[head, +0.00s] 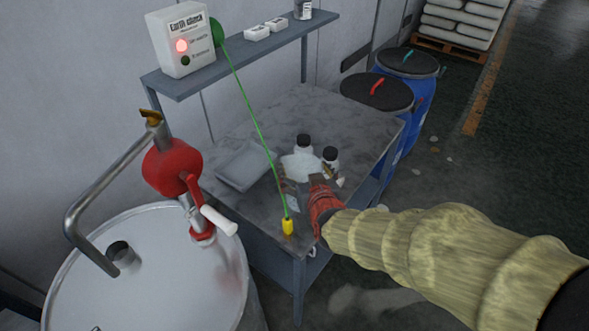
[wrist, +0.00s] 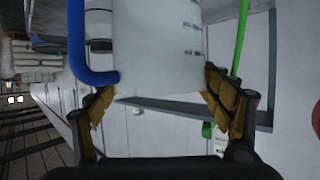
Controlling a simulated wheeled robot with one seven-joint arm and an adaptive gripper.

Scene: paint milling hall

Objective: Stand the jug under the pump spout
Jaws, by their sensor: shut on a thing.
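The jug (wrist: 160,50) is white with dark graduation marks and a blue handle (wrist: 80,45) in the wrist view. My gripper (wrist: 165,105) is shut on it, a finger at each side. In the head view my gripper (head: 305,186) is over the steel bench, and the pale jug (head: 298,166) shows at its fingers, partly hidden; I cannot tell if it touches the bench. The red pump (head: 171,167) stands on a drum at left, away from the jug. Its grey bent spout pipe (head: 98,190) reaches down over the drum lid.
A green cable (head: 252,115) runs from the earth check box (head: 183,40) to a yellow clamp (head: 288,227) at the bench edge. Blue drums (head: 425,88) stand behind.

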